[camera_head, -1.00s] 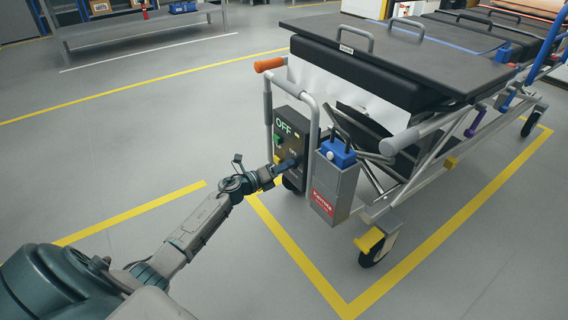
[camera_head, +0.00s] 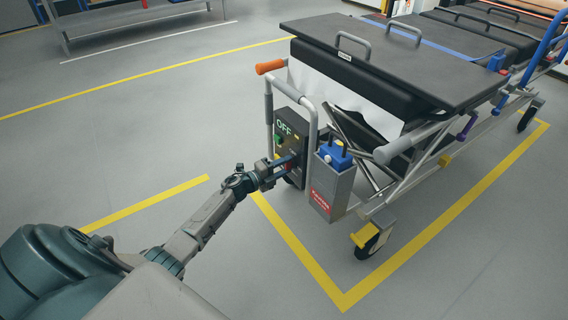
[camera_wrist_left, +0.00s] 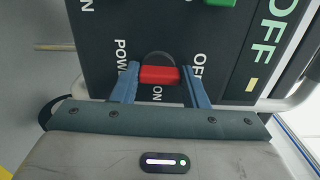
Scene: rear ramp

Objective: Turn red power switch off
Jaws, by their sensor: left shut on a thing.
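The dark control box (camera_head: 290,135) with a large green "OFF" hangs at the near end of the cart. The red power switch (camera_wrist_left: 160,75) shows in the left wrist view, with "POWER" to its left, "ON" just below it and "OFF" to its right. My left gripper (camera_wrist_left: 158,88) is shut on the red switch, its blue-grey fingers on either side. In the head view, my left gripper (camera_head: 284,163) reaches the lower front of the box and hides most of the switch. My right gripper is not in view.
A grey metal tube frame (camera_head: 312,115) with an orange grip (camera_head: 270,66) surrounds the box. A grey case (camera_head: 331,190) with a blue top hangs close on the right. The black-topped cart (camera_head: 400,65) extends behind. The floor to the left is open.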

